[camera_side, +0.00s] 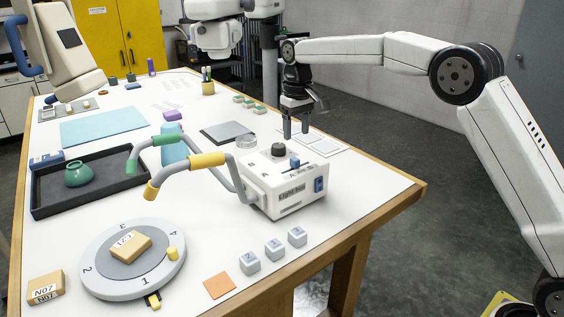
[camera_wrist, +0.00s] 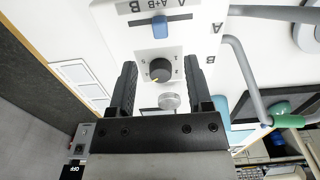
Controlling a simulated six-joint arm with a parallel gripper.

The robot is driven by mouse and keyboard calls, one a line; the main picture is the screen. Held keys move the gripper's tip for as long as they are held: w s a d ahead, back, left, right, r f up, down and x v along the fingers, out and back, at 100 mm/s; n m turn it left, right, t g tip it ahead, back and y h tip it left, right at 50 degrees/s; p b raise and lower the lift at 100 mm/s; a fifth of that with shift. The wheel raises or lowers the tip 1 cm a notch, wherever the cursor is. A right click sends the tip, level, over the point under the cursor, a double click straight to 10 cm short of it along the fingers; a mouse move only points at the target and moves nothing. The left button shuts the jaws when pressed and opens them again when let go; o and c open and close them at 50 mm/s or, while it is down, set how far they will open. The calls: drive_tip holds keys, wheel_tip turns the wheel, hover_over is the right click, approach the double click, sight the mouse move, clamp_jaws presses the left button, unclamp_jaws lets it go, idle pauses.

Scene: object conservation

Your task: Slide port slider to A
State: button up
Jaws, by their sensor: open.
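The white light box (camera_side: 285,190) stands near the table's right edge, with two jointed light-guide arms. On its top the blue port slider (camera_side: 294,163) sits in a slot; it also shows in the wrist view (camera_wrist: 160,27). There, the slider is at the middle of the slot, by the A+B mark, with B to its left and A to its right. A black dial (camera_wrist: 160,71) lies below the slot in that view. My gripper (camera_side: 296,132) is open and empty above the box's far side; in the wrist view its fingers (camera_wrist: 160,66) straddle the dial, apart from the slider.
The gooseneck arms (camera_side: 205,160) reach left from the box. A blue rocker switch (camera_side: 319,185) is on its side face. A white card (camera_side: 318,144) lies behind the box.

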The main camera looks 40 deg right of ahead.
sight(296, 159)
drive_tip(key=shift+f, duration=0.15)
drive_tip(key=shift+f, duration=3.8)
clamp_jaws()
drive_tip(key=shift+r, duration=0.1)
